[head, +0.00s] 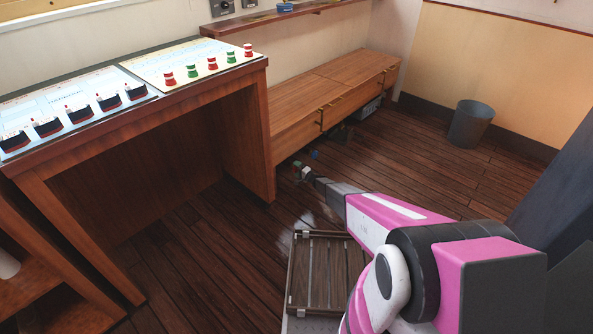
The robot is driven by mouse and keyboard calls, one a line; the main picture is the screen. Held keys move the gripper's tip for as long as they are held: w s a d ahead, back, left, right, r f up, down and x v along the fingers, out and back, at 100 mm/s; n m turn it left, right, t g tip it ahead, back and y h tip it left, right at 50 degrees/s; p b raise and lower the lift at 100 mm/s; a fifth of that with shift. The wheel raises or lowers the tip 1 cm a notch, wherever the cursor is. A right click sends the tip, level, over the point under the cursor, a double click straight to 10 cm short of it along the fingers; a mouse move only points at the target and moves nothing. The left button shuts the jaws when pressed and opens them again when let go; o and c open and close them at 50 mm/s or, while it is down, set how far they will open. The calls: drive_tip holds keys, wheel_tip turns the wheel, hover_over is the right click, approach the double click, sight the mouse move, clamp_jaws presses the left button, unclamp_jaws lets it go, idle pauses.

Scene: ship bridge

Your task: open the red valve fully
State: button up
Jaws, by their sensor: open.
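I cannot make out a red valve in the head view. My arm reaches forward from the lower right, and my gripper (302,172) is at its far end, low over the floor near the wooden bench. The gripper is small and far off in this view. It appears open, and I see nothing held in it. A small blue thing (314,155) shows just beyond the gripper, too small to identify. The area under the bench is dark and partly hidden.
A wooden chart table (262,130) with ship models and red and green markers (212,64) stands at left. A low wooden bench (330,85) runs along the wall. A grey bin (470,124) stands at right. A slatted wooden tray (298,275) lies in front. Plank floor between is clear.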

drive_tip(key=shift+w+a, duration=0.15)
drive_tip(key=shift+a, duration=0.05)
drive_tip(key=c, duration=0.9)
